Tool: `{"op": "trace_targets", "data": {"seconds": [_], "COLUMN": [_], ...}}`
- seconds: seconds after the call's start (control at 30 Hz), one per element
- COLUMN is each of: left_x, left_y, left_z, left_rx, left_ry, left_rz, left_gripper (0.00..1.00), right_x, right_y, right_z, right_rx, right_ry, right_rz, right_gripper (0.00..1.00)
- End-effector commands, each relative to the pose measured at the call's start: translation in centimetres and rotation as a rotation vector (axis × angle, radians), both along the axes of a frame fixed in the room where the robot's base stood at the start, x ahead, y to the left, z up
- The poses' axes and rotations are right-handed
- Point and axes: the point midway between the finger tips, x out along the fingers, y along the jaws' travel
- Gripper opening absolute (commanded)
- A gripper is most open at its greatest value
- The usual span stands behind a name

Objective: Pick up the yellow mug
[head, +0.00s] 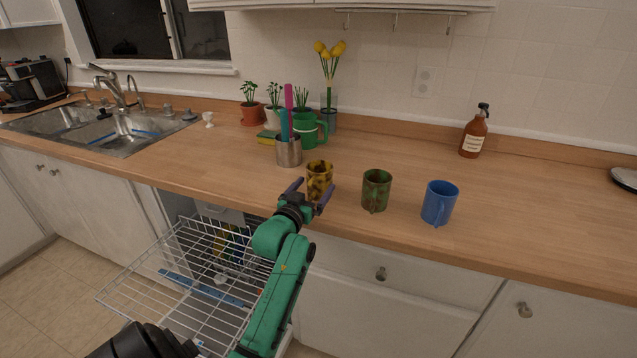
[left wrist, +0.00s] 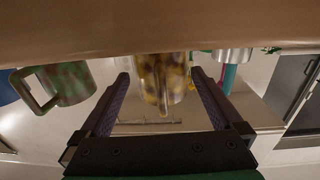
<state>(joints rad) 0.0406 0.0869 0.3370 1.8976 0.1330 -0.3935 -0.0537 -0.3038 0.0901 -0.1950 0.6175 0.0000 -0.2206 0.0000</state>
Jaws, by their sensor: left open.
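The yellow mug (head: 319,178), mottled with brown, stands upright near the front edge of the wooden counter in the head view. My left gripper (head: 309,196) is open, with one finger at each side of the mug's front. In the left wrist view, which looks upside down, the yellow mug (left wrist: 163,80) sits between the tips of the open left gripper (left wrist: 160,82). The fingers appear apart from the mug; whether either touches it is hard to tell. My right gripper is not in view.
A green-brown mug (head: 376,190) and a blue mug (head: 439,203) stand to the right. A metal cup (head: 288,152) with utensils stands just behind left.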

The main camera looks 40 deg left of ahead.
Motion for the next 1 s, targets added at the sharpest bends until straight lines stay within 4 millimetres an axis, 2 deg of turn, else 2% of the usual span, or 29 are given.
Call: {"op": "trace_targets", "data": {"seconds": [0.07, 0.2, 0.4, 0.43, 0.63, 0.67, 0.87, 1.0], "left_x": [1.6, 3.6, 3.8, 3.8, 3.8, 3.8, 3.8, 3.8], "left_y": [0.6, 1.2, 1.3, 1.3, 1.3, 1.3, 1.3, 1.3], "left_z": [0.6, 0.3, 0.1, 0.1, 0.1, 0.2, 0.3, 1.1], "left_rx": [0.000, 0.001, 0.001, 0.001, 0.001, 0.002, 0.002, 0.003], "left_ry": [-0.001, -0.001, 0.000, 0.000, 0.000, -0.002, -0.002, -0.004], "left_rz": [0.000, -0.001, -0.001, -0.001, -0.001, -0.001, -0.001, -0.001], "left_gripper": [1.00, 1.00, 1.00, 0.96, 0.20, 0.16, 0.15, 0.15], "right_x": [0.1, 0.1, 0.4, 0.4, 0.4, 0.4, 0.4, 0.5], "right_y": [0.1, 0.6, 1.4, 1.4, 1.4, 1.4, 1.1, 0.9], "right_z": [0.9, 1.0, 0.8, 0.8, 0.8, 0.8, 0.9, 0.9], "right_rx": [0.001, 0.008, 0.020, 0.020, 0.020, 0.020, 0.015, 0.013], "right_ry": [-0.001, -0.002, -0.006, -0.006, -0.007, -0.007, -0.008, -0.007], "right_rz": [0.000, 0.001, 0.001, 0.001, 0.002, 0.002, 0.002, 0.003], "right_gripper": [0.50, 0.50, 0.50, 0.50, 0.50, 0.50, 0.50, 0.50]}}
